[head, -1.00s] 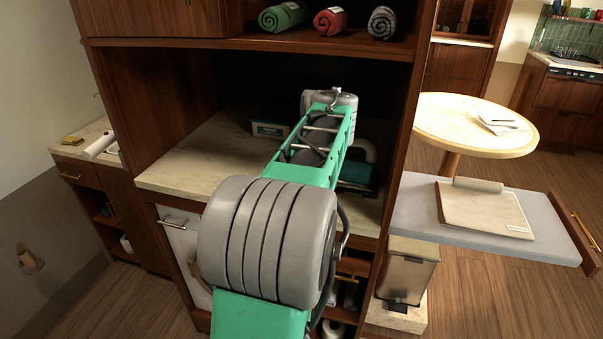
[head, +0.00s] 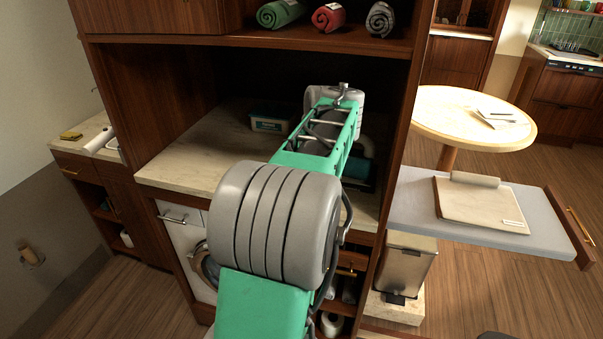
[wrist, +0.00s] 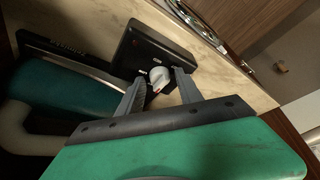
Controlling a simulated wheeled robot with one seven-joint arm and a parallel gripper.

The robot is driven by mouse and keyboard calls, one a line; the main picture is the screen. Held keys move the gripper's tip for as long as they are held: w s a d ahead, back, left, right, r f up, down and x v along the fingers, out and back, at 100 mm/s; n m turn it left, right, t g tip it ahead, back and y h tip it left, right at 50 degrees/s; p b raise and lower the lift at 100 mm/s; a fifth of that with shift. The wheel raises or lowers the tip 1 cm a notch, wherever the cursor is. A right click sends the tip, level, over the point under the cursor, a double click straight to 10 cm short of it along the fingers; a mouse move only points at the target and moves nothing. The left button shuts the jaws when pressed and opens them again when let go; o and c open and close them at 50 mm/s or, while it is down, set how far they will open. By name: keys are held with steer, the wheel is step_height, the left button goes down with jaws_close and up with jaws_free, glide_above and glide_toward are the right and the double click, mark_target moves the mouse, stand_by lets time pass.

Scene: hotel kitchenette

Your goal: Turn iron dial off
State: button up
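In the wrist view, the dial (wrist: 160,77) is a small light-grey knob with a red mark, set on a black panel (wrist: 140,50). A teal body (wrist: 65,92) with a cream tubular part (wrist: 28,135) lies to its left; I take these as the iron. My gripper (wrist: 158,76) is open, one finger on each side of the dial. Small gaps seem to show between the fingers and the knob; I cannot tell whether either touches. In the head view my arm hides the gripper and the dial; part of the teal body (head: 361,169) shows behind it.
The iron is in a wooden cabinet niche on a pale stone counter (head: 180,165), under a shelf of rolled towels (head: 328,17). A teal-and-white box (head: 271,120) stands further back. The niche's right wall (head: 398,125) is close to my arm. A washer (head: 195,255) is below.

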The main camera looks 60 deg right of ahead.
steer(key=shift+o, duration=0.5)
steer(key=p+v, duration=0.1)
steer(key=v, duration=0.6)
steer(key=shift+r, duration=0.35)
steer(key=shift+a, duration=0.2)
steer(key=w+a+f+n+y, duration=0.1)
steer(key=w+a+f+n, duration=0.1)
steer(key=w+a, duration=0.8)
steer(key=w+a+f+n+y, duration=0.1)
steer(key=w+a+f, duration=0.1)
steer(key=w+a, duration=0.85)
steer(key=s+a+f+n, duration=0.1)
steer(key=s+a+f, duration=0.1)
steer(key=a, duration=0.7)
steer(key=s+a+f+n, duration=0.1)
steer(key=s+a+f, duration=0.2)
steer(key=a, duration=0.5)
steer(key=s+a+f+n, duration=0.2)
steer(key=a+f, duration=0.2)
steer(key=a, duration=0.5)
steer(key=shift+s+a+f+y, duration=0.2)
steer(key=shift+a+f+y, duration=0.05)
steer(key=shift+a+y, duration=0.05)
